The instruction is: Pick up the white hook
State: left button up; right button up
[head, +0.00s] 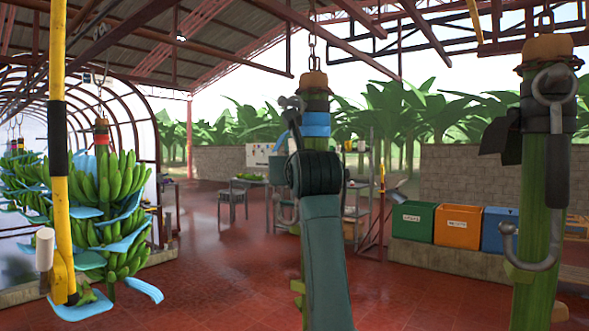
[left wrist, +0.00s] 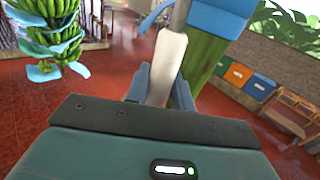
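A pale, white-handled hook (left wrist: 168,60) with a thin grey metal rod rises between the fingers of my left gripper (left wrist: 163,88) in the left wrist view. The fingers appear to press on both sides of its handle; its far end is out of that view. In the head view my left arm stands in front of the middle hanging stem (head: 315,125) and hides the gripper and most of the hook. My right gripper is not in view.
A right-hand stem (head: 535,215) carries a grey metal hook (head: 516,245). A yellow pole (head: 59,190) with a white cylinder (head: 45,249) hangs before a banana bunch (head: 105,190) at left. Several coloured bins (head: 457,226) stand along the wall. The red floor between is clear.

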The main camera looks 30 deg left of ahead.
pick_arm(q)
grip_shut()
jog(key=shift+r, duration=0.1)
jog(key=shift+r+b, duration=0.15)
jog(key=shift+b, duration=0.15)
jog(key=s+a+b, duration=0.1)
jog(key=s+b, duration=0.2)
jog(key=s, duration=1.5)
jog(key=shift+a+b, duration=0.15)
jog(key=shift+b, duration=0.25)
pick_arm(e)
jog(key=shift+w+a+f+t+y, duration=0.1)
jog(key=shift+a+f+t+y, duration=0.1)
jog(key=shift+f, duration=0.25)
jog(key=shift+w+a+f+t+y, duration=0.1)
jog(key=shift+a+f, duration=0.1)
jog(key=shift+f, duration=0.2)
pick_arm(q)
jog(key=shift+r, duration=0.1)
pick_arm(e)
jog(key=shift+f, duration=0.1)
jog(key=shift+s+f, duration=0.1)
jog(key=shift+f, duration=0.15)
